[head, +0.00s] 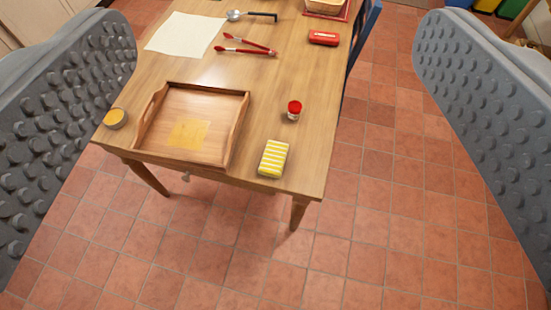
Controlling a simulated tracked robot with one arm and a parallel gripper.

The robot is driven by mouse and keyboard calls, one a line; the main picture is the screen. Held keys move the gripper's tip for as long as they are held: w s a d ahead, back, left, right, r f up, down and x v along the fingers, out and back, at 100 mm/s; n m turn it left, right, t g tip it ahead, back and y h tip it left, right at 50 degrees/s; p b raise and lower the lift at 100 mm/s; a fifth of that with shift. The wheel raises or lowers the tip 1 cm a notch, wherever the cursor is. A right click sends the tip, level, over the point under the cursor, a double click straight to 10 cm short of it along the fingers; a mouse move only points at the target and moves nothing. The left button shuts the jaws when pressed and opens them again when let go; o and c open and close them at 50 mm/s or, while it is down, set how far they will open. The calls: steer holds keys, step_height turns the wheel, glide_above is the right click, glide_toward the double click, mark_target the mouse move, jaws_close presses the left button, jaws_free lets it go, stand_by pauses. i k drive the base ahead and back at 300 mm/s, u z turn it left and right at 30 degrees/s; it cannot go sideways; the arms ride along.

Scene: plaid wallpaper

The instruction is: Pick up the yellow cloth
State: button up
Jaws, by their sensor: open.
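A flat yellow square (188,134), which looks like a cloth, lies in a wooden tray (238,132) near the front edge of the table. A yellow-and-white striped block (273,158), perhaps a folded cloth or sponge, sits to the right of the tray at the table's front right corner. I cannot tell for sure which of the two is the cloth. My gripper (275,50) is open and empty, its two grey studded fingers wide apart at the left and right. Both yellow things show between the fingers, below and beyond them.
A blue chair (366,25) stands at the right. Tiled floor in front is clear.

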mark_target(274, 157)
steer(key=z, duration=2.35)
steer(key=k, duration=0.85)
steer(key=u, duration=1.85)
steer(key=i, duration=1)
